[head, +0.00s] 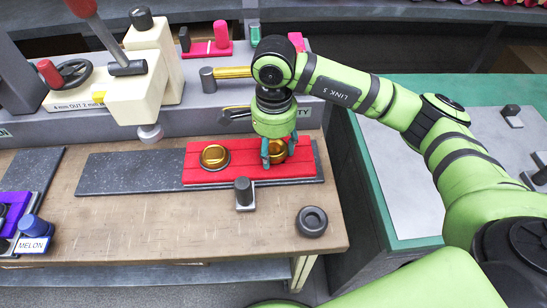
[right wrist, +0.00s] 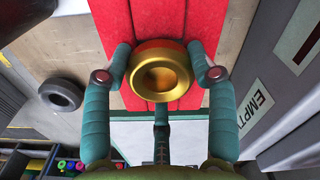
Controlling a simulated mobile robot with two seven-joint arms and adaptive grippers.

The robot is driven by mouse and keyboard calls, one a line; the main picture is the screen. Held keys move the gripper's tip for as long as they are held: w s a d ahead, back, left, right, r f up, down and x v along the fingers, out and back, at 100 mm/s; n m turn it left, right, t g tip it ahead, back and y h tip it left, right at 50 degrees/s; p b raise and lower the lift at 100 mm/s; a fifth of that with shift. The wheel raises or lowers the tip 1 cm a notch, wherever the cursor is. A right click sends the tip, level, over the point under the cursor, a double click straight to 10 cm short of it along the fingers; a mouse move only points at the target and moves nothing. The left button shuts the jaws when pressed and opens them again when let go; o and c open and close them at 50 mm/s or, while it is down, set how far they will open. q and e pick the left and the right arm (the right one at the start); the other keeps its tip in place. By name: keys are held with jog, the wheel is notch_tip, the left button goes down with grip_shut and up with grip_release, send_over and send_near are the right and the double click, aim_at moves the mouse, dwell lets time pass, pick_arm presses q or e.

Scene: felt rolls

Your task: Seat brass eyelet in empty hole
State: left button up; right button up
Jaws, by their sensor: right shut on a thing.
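My right gripper (head: 277,152) is closed around a brass eyelet (head: 279,147) at the right part of the red felt (head: 240,171). In the right wrist view the eyelet (right wrist: 160,75) is a gold ring with a hollow centre, between the teal fingers (right wrist: 159,75), over the red felt (right wrist: 178,18). Whether it touches the felt, and any hole below it, is hidden. A second brass eyelet (head: 214,156) sits in the felt to the left, with a dark rim around it. My left gripper is not in view.
The felt lies on a dark speckled slab (head: 125,173) on the brown bench. A cream press (head: 143,80) with a red-tipped lever stands at the back left. A small clamp-like post (head: 243,192) and a black ring (head: 312,221) are in front.

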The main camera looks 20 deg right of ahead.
jog(key=shift+f, duration=0.3)
jog(key=shift+r, duration=0.2)
jog(key=shift+r, duration=0.4)
jog(key=shift+b, duration=0.5)
dwell(0.6)
jog(key=shift+f+b, duration=0.6)
jog(key=shift+b, duration=0.05)
dwell(0.6)
jog(key=o, duration=1.4)
jog(key=shift+o, duration=0.2)
jog(key=shift+r, duration=0.1)
